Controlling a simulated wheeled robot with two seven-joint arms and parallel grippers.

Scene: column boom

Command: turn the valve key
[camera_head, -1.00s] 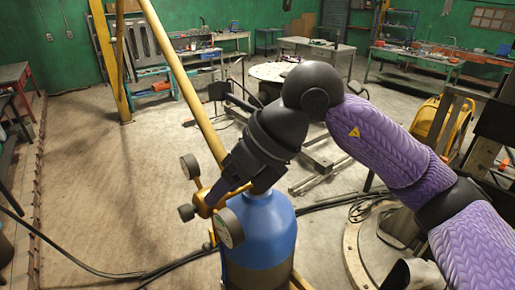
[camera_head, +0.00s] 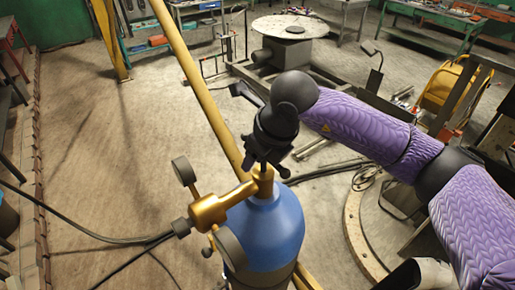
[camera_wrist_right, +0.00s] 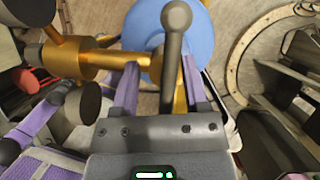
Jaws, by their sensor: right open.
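The valve key is a dark bar with a rounded end (camera_wrist_right: 176,16) in the right wrist view, lying over the brass valve. In the head view its dark handle (camera_head: 284,172) shows in part below my gripper. The brass valve (camera_head: 212,207) tops a blue gas cylinder (camera_head: 274,228), also in the wrist view (camera_wrist_right: 215,35). My right gripper (camera_head: 266,155) points down just above the valve top. In the wrist view its two purple fingers (camera_wrist_right: 158,80) are apart, one on each side of the key. Contact with the key cannot be told. My left gripper is not in view.
Round gauges (camera_head: 183,170) stick out from the valve's left side. A yellow post (camera_head: 196,75) slants down behind the cylinder. Black hoses (camera_head: 110,240) run across the floor at left. A large ring (camera_head: 358,240) lies at right. Open floor (camera_head: 120,140) is at left.

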